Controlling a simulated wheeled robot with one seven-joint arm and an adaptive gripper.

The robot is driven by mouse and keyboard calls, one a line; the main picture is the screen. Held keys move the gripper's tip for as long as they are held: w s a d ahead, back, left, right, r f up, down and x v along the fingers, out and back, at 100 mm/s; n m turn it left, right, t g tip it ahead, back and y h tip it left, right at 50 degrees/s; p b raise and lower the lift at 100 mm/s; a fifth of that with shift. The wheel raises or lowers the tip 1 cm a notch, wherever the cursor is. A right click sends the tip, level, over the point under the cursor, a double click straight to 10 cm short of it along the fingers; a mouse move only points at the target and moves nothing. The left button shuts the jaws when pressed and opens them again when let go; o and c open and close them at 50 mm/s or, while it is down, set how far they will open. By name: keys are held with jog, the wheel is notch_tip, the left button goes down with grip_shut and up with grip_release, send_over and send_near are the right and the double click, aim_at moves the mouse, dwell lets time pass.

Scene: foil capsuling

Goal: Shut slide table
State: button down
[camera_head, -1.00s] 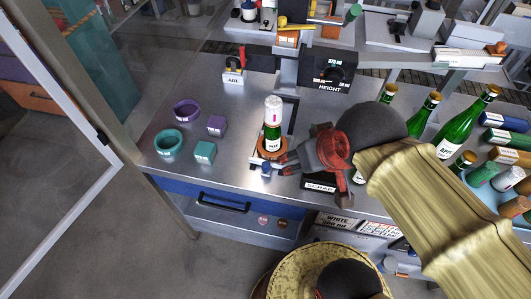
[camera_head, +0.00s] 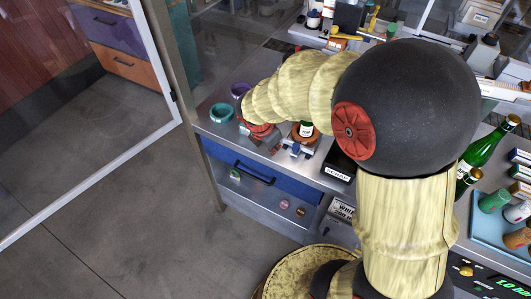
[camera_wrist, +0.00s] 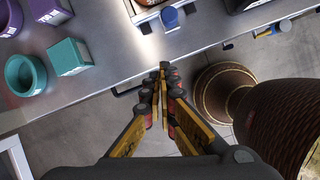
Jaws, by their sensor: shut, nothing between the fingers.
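The slide table (camera_head: 292,142) sits at the bench's front edge, with a blue knob (camera_head: 295,150) on its front side. The knob also shows at the top of the wrist view (camera_wrist: 170,17). My gripper (camera_head: 276,150) is shut and empty, left of the knob in the head view. In the wrist view its fingertips (camera_wrist: 164,68) are together near the bench's front edge, apart from the knob. How far the slide table is pulled out is hard to tell.
A teal ring (camera_head: 221,113), a purple ring (camera_head: 240,90) and a teal box (camera_wrist: 70,55) stand left of the slide table. A drawer handle (camera_head: 254,173) juts out below the bench top. More bottles (camera_head: 488,146) stand at right. The floor in front is clear.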

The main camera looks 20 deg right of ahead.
jog(key=w+d+f+n+b, duration=0.1)
jog(key=f, duration=0.2)
jog(key=w+d+f+n+b, duration=0.1)
jog(key=f, duration=0.2)
jog(key=w+f+n, duration=0.1)
jog(key=f+n, duration=0.1)
jog(key=f, duration=0.1)
jog(key=shift+w+d+t+b, duration=0.25)
jog(key=shift+d+t+b, duration=0.05)
jog(key=shift+d+b, duration=0.1)
jog(key=shift+w+d+r, duration=0.15)
jog(key=shift+w+d, duration=0.85)
jog(key=shift+d, duration=0.25)
jog(key=shift+w+d, duration=0.25)
jog(key=shift+d, duration=0.05)
